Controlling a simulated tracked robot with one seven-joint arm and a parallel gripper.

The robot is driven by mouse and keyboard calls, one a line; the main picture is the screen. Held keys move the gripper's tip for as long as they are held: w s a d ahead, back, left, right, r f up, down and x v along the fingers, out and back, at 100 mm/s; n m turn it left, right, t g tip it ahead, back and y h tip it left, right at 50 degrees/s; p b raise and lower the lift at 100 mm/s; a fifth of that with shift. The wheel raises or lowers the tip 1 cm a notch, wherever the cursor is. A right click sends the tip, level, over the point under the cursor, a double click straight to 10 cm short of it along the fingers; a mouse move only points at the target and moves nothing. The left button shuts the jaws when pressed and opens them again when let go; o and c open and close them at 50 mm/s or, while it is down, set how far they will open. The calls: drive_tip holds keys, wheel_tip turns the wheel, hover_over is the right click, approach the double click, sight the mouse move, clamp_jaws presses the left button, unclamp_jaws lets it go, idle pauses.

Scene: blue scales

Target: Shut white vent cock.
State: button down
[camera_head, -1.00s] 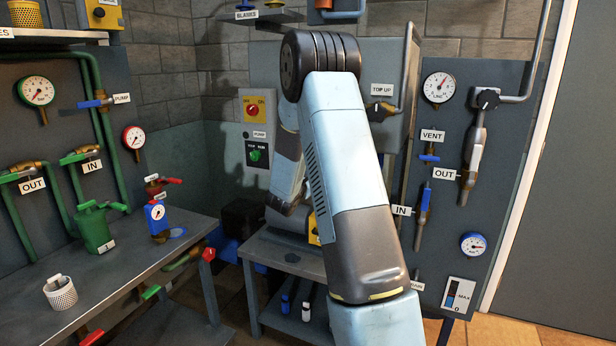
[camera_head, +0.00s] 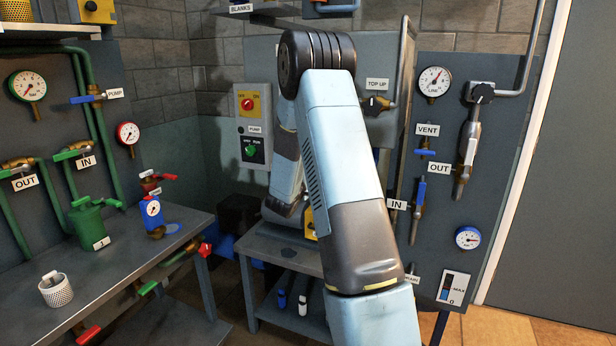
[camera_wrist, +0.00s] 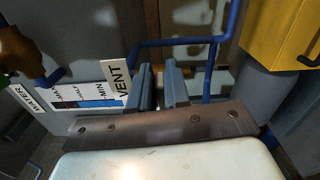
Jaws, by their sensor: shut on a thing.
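My gripper (camera_wrist: 161,88) shows in the wrist view, with its two blue-grey fingers close together beside the VENT label (camera_wrist: 122,80). The fingers are shut on a small part, which I take to be the vent cock's handle. The cock is mostly hidden between and behind the fingers, so its colour and angle are unclear. A brass fitting (camera_wrist: 190,74) shows just past the right finger. In the head view my arm hides the gripper and this cock. Another VENT label (camera_head: 428,130) there, on the right panel, stands above a blue-handled tap (camera_head: 424,152).
In the wrist view, a level gauge (camera_wrist: 82,97) is left of the fingers, blue pipes (camera_wrist: 185,42) run behind, and a yellow box (camera_wrist: 282,35) stands close at upper right. In the head view, a workbench (camera_head: 130,262) is at left and a low table (camera_head: 265,258) lies behind my arm.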

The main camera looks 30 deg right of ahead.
drive_tip(key=shift+s+d+f+m, duration=0.15)
drive_tip(key=shift+d+f+m, duration=0.1)
drive_tip(key=shift+m, duration=0.35)
drive_tip(key=c, duration=1.4)
unclamp_jaws()
drive_tip(key=shift+f, duration=0.1)
drive_tip(key=shift+o, duration=1.1)
drive_tip(key=shift+a, duration=0.1)
drive_tip(key=shift+a, duration=0.15)
drive_tip(key=v, duration=1.3)
drive_tip(key=shift+s+a, duration=0.15)
